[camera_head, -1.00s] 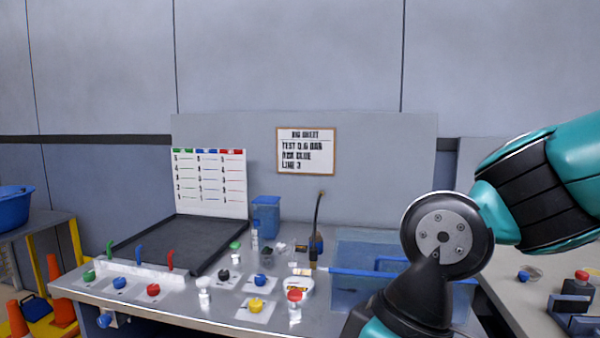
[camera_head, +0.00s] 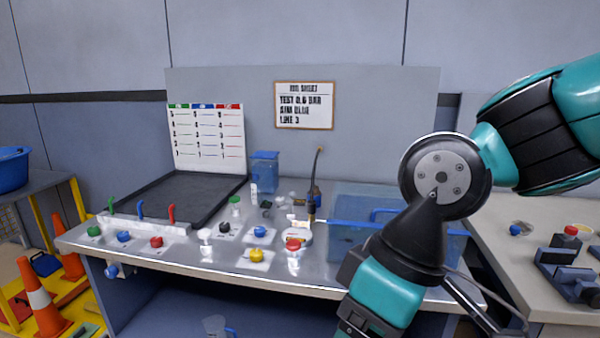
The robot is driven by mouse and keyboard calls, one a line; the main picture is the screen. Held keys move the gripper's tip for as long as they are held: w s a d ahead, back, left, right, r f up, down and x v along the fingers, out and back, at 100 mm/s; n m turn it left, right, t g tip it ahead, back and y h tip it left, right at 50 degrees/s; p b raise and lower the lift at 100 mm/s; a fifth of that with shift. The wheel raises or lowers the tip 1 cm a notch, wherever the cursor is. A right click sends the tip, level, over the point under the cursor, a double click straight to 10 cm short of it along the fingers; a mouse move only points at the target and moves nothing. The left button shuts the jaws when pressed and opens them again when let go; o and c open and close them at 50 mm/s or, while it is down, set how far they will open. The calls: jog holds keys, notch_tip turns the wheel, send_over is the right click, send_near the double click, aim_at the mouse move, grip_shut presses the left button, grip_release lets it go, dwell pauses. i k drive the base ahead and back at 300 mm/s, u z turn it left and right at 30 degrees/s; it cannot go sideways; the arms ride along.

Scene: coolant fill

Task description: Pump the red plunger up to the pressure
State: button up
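A red-topped white piece (camera_head: 293,244) stands near the front edge of the metal bench (camera_head: 215,258), left of my arm. Another red-topped piece (camera_head: 571,230) stands on the side bench at the right. I cannot tell which of these is the plunger, and both are too small to show how far they are pressed. No pressure gauge reading is legible. My arm crosses the right side and runs down to the bottom edge; my gripper's fingertips do not show.
Green, blue and red knobs (camera_head: 123,236) and levers line the bench's left front. A yellow knob (camera_head: 257,256) sits mid-front. A translucent blue tub (camera_head: 350,250) is partly behind my arm. Black blocks (camera_head: 565,265) stand on the side bench. Orange cones (camera_head: 40,300) stand at left.

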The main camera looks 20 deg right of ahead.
aim_at(294, 245)
jog(key=k, duration=0.65)
jog(key=z, duration=0.55)
jog(key=i, duration=1.15)
jog(key=u, duration=0.75)
